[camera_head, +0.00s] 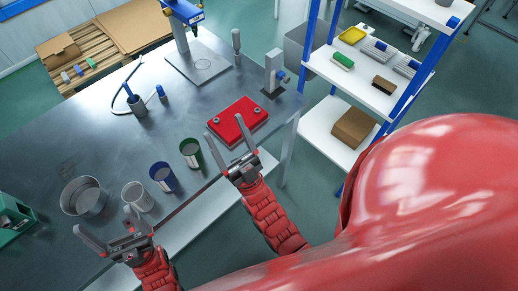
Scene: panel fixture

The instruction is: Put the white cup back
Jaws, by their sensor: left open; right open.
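A white cup (137,197) stands upright on the grey metal table (95,150), near its front edge. A blue cup (163,177) and a green cup (190,153) stand in a row up and to the right of it. My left gripper (102,219) is open and empty, just below the white cup in the picture. One of its fingertips shows close to the cup's lower edge; I cannot tell whether they touch. My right gripper (222,125) is open and empty, by the green cup and the red panel block (238,118).
A round metal pot (84,198) stands left of the white cup. A dark holder with tools (138,106) and a grey clamp stand (273,72) are further back. A blue-posted shelf (372,92) stands at the right. The table's middle is clear.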

